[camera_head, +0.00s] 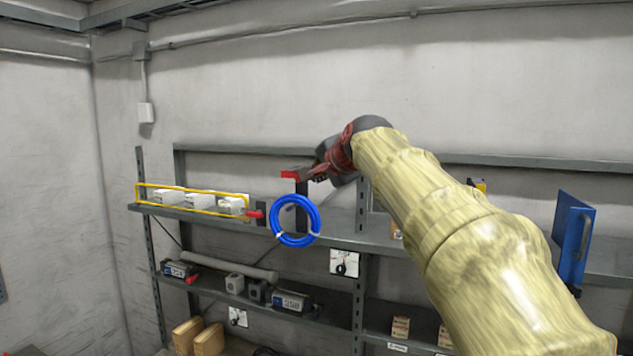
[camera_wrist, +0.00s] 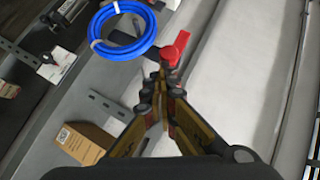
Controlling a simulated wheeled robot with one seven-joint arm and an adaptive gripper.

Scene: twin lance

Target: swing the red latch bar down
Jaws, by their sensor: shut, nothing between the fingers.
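A red bar (camera_head: 290,174) shows at the top of a dark upright post (camera_head: 301,212) above the shelf, roughly level and pointing left. In the wrist view the red bar (camera_wrist: 177,47) is just beyond my fingertips. My gripper (camera_head: 318,173) is shut and empty, coming from the right, with its tips close to the bar's right end; I cannot tell whether they touch. In the wrist view my gripper (camera_wrist: 164,84) has its fingers together. A second red piece (camera_head: 256,213) sticks out by the right end of the yellow frame, lower and further left.
A blue hose coil (camera_head: 274,220) hangs in front of the post, just below my gripper. A yellow frame (camera_head: 190,210) surrounds several white boxes on the shelf. A blue panel (camera_head: 570,238) stands at the right. A cardboard box (camera_wrist: 80,145) is on the shelf. Space above the shelf is clear.

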